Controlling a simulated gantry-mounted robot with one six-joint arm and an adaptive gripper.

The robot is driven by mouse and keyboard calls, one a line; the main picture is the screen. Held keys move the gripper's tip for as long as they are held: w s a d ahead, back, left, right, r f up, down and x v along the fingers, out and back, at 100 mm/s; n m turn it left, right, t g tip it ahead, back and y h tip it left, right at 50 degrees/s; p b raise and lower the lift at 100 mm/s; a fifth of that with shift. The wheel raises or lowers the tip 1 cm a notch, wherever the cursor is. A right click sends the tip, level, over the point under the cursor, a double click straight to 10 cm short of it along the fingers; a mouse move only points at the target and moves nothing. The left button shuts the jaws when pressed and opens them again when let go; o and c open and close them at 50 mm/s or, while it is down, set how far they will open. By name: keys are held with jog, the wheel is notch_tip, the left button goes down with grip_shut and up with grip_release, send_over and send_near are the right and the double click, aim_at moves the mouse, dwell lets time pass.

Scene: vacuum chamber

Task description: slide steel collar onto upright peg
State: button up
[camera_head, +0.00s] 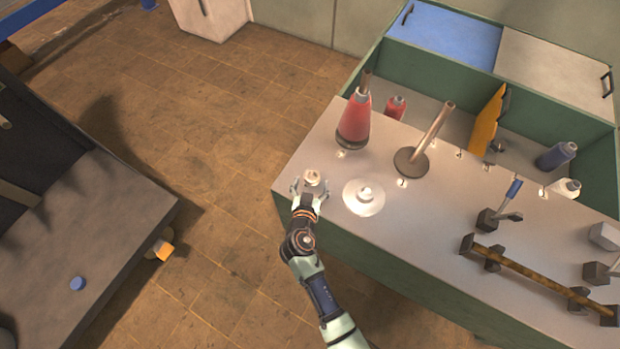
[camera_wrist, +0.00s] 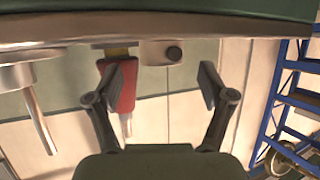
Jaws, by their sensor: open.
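The steel collar (camera_head: 312,176) appears as a small shiny round piece near the worktop's left front edge. In the wrist view, which looks upside down, it is a pale block with a dark round spot (camera_wrist: 152,53). My gripper (camera_head: 311,188) is open, its fingers apart around the collar's near side; it also shows in the wrist view (camera_wrist: 158,82). I cannot tell whether a finger touches the collar. The upright peg (camera_head: 366,191) stands on a shiny round base just right of my gripper. The peg also shows at the left of the wrist view (camera_wrist: 40,115).
A red cone-shaped bottle (camera_head: 354,122) stands behind the collar. A brown rod on a dark disc (camera_head: 411,161) stands behind the peg. A low rail (camera_head: 535,275) and small blocks occupy the right side of the worktop (camera_head: 420,225). A green-walled bin lies behind.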

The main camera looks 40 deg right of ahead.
aim_at(313, 173)
jog(key=b+x, duration=0.1)
jog(key=x, duration=0.3)
jog(key=shift+w, duration=0.15)
jog(key=shift+c, duration=0.7)
jog(key=c, duration=1.3)
